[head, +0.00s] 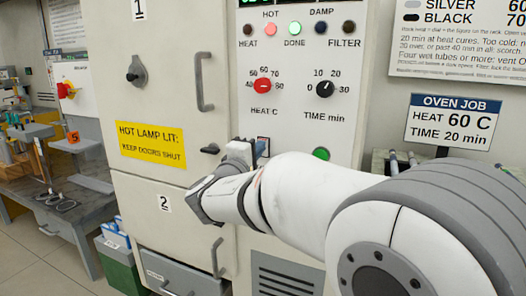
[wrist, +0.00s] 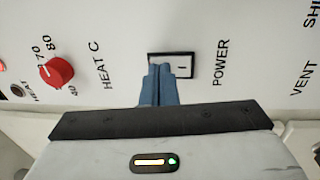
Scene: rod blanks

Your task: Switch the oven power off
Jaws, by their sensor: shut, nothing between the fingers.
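The oven's power switch (wrist: 184,67) is a white rocker in a dark frame, beside the printed word POWER in the wrist view. A short line mark shows on its uncovered part. My gripper (wrist: 160,68) has its blue fingers together, with nothing between them. The fingertips overlap the left part of the switch; I cannot tell whether they press it or stop just short. In the head view my arm reaches across the oven (head: 300,110) front and hides most of the switch area.
The red heat knob (head: 262,86) and black time knob (head: 325,89) sit above my arm. A green button (head: 321,154) is close to it. A door latch (head: 210,149) and handles are at left. A yellow sign (head: 151,145) reads HOT LAMP LIT: KEEP DOORS SHUT.

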